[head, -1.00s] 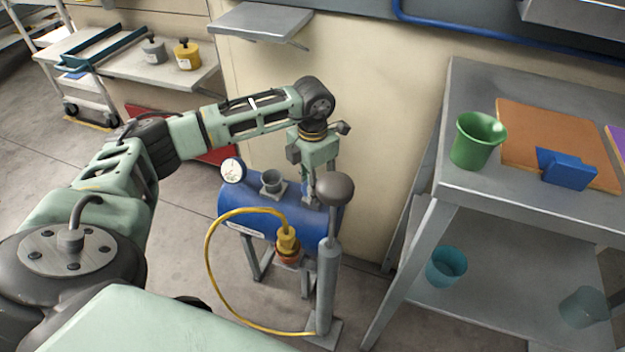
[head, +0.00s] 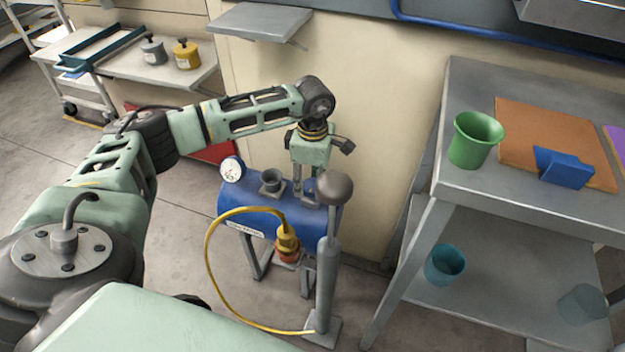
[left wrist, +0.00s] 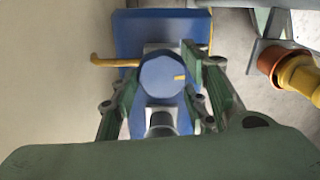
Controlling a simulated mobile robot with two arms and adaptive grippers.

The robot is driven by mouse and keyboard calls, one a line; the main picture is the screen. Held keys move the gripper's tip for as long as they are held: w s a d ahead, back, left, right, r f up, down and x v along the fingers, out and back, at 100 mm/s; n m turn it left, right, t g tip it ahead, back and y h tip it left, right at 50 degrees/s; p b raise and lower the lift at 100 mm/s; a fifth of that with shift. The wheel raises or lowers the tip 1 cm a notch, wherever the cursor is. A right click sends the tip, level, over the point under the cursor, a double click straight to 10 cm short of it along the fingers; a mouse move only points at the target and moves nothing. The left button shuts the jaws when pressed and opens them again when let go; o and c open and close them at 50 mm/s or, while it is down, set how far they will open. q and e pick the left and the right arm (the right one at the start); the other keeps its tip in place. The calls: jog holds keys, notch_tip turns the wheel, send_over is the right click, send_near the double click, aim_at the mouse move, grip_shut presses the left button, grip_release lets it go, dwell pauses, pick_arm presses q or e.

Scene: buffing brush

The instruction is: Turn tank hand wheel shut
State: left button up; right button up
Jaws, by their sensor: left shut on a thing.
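The blue tank (head: 232,207) stands on a grey frame by the wall, below the middle of the head view; its top also shows in the left wrist view (left wrist: 125,35). Its hand wheel (left wrist: 160,72) is a blue disc with a short yellow mark near its right edge. My left gripper (head: 309,186) points down at the tank's right end; in the left wrist view (left wrist: 161,85) its two fingers stand on either side of the wheel, shut on it. In the head view the gripper and a grey lever knob hide most of the wheel. My right gripper is out of view.
A grey lever with a round knob (head: 335,187) stands upright just in front of the gripper. A yellow hose (head: 208,265) loops from a yellow and orange fitting (head: 287,243). A white gauge (head: 231,169) and grey cup (head: 270,181) sit on the tank. A metal table (head: 470,200) stands right.

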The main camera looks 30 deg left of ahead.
aim_at(312, 183)
pick_arm(q)
jog(key=shift+w+a+r+m, duration=0.1)
jog(key=shift+w+a+m, duration=0.1)
jog(key=shift+m, duration=0.3)
dwell(0.3)
jog(key=o, duration=1.1)
jog(key=shift+c, duration=0.2)
jog(key=shift+d, duration=0.1)
jog(key=shift+s, duration=0.1)
notch_tip(312, 183, up, 7)
jog(key=shift+r, duration=0.2)
